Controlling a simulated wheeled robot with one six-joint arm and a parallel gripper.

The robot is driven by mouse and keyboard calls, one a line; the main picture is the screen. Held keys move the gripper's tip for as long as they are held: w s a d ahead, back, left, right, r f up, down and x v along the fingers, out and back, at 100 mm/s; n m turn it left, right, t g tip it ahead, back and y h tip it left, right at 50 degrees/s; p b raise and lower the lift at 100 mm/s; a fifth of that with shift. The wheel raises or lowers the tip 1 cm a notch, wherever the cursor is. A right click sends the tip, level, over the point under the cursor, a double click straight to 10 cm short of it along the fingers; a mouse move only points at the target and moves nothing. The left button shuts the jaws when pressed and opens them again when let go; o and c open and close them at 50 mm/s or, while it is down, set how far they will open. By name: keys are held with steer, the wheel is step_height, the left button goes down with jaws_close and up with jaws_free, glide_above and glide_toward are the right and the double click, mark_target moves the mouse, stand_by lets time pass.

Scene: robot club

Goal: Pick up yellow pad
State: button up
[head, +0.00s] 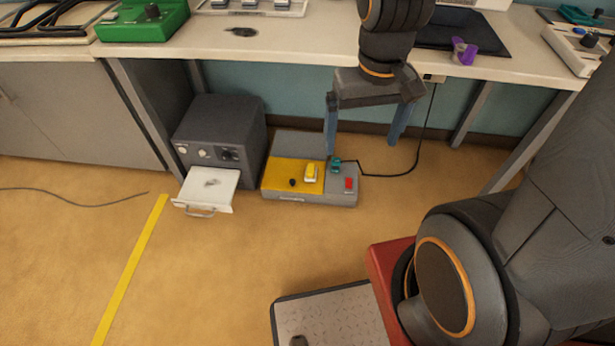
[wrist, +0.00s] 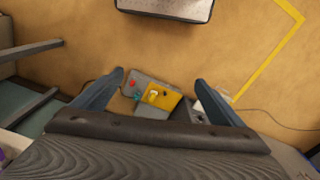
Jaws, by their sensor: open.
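A low grey box (head: 285,146) on the floor has a flat yellow panel (head: 280,172) on the left of its top. A small yellow block (head: 311,172) with a pale part sits on that panel, beside a black knob (head: 292,182). Either could be the yellow pad; I cannot tell which. In the wrist view the yellow panel (wrist: 168,102) and the small pale-topped block (wrist: 153,94) show between the fingers, some way below. My gripper (head: 363,140) is open, empty and pointing down, above the right side of the box. It also shows in the wrist view (wrist: 160,78).
A teal part (head: 335,165) and a red switch (head: 349,184) are on the box's right half. A dark grey cabinet (head: 228,125) with an open white drawer (head: 208,188) stands left. The workbench (head: 300,40) overhangs behind. A black cable (head: 405,165) runs right.

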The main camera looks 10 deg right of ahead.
steer(key=w+f+t+b, duration=0.1)
steer(key=w+f+b, duration=0.4)
steer(key=f+b, duration=0.6)
steer(key=w+f+b, duration=0.5)
steer(key=f+b, duration=0.5)
steer(key=f, duration=0.2)
steer(key=m+y+b, duration=0.4)
steer(key=m+b, duration=0.7)
steer(key=m, duration=1)
glide_above(313, 168)
steer(key=s+d, duration=0.1)
steer(key=d, duration=0.1)
step_height(313, 168, down, 37)
steer(key=shift+m, duration=0.3)
steer(key=shift+b+x, duration=2.1)
steer(key=shift+x, duration=1.95)
steer(key=shift+d, duration=0.1)
steer(key=c, duration=1.1)
